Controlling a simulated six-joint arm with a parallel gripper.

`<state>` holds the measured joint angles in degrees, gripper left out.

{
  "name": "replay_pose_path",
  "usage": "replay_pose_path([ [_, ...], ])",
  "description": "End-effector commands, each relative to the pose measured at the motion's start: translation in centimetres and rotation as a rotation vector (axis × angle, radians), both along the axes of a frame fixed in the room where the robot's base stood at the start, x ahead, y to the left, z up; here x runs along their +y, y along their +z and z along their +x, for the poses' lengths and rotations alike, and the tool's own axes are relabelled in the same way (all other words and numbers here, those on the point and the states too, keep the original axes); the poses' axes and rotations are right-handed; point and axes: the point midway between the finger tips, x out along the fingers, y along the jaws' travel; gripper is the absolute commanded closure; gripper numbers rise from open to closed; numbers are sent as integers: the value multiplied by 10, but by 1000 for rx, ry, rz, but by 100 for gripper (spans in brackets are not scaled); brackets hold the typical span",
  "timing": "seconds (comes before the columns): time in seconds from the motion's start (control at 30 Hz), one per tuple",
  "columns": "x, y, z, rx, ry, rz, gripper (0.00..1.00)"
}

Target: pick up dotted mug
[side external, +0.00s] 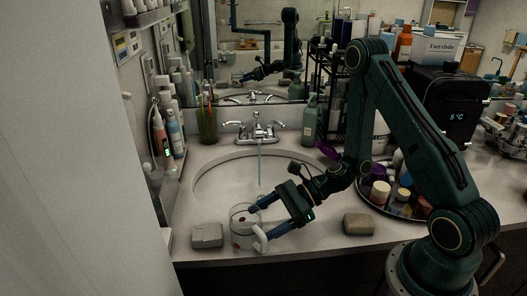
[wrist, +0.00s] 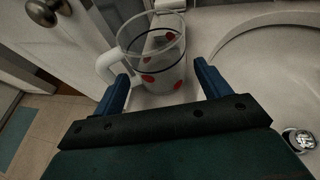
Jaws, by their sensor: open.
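The dotted mug (side external: 241,226) is clear with red dots and a white handle, and stands upright on the counter at the front rim of the sink. It also shows in the wrist view (wrist: 152,62), with its handle to the left. My gripper (side external: 257,219) is open at the mug, its fingers reaching in from the right in the side view. In the wrist view the fingertips (wrist: 162,76) lie on either side of the mug's near part, the left one close to the handle. I cannot tell whether either finger touches it.
A grey block (side external: 207,236) lies just left of the mug, and a brown block (side external: 358,223) lies on the counter to the right. The sink basin (side external: 222,180) is behind the mug, with running water from the faucet (side external: 256,131). A round tray (side external: 368,200) of jars is at right.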

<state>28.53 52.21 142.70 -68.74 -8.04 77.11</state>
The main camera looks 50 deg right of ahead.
Motion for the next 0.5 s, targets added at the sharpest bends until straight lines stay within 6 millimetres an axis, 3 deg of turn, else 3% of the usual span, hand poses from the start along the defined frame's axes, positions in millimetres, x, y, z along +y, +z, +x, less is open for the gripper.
replay_pose_path([
  [0.5, 34, -15, 19, 0, 1, 0, 24],
])
